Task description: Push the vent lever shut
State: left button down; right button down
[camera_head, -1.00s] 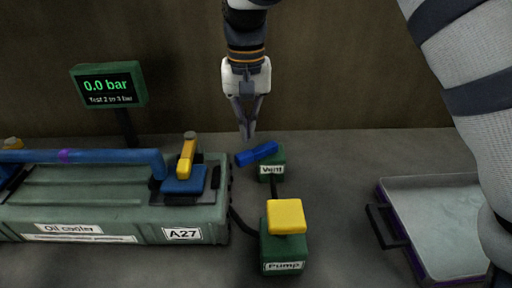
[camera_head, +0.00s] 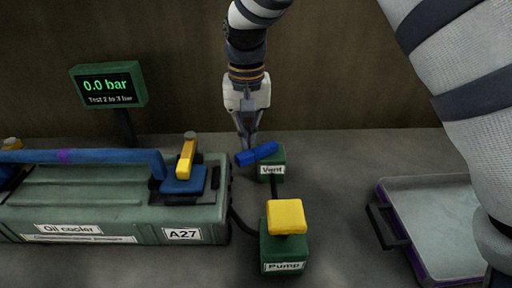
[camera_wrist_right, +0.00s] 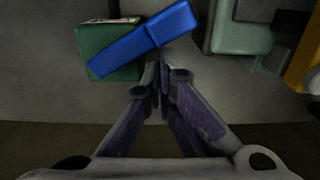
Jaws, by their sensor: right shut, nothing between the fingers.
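The vent lever (camera_head: 257,153) is a blue bar on top of the green vent block (camera_head: 271,168), angled out past the block's left side. My right gripper (camera_head: 247,146) points down behind the lever, its fingers shut and empty, with the tips at or very near the lever's left part. In the right wrist view the lever (camera_wrist_right: 145,42) crosses above the shut fingertips (camera_wrist_right: 160,68), which look close beside it. I cannot tell whether they touch. The left gripper is not in view.
The green pump block (camera_head: 284,255) with a yellow top stands in front of the vent. The oil cooler (camera_head: 110,205) lies at left. A display (camera_head: 108,86) reads 0.0 bar. A tray (camera_head: 440,225) with a dark handle is at right. Clear bench lies right of the vent.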

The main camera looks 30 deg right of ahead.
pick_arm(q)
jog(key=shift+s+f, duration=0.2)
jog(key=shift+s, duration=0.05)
pick_arm(e)
jog(key=shift+f, duration=2.15)
jog(key=shift+f, duration=0.2)
jog(key=shift+r, duration=0.1)
jog(key=shift+r, duration=0.15)
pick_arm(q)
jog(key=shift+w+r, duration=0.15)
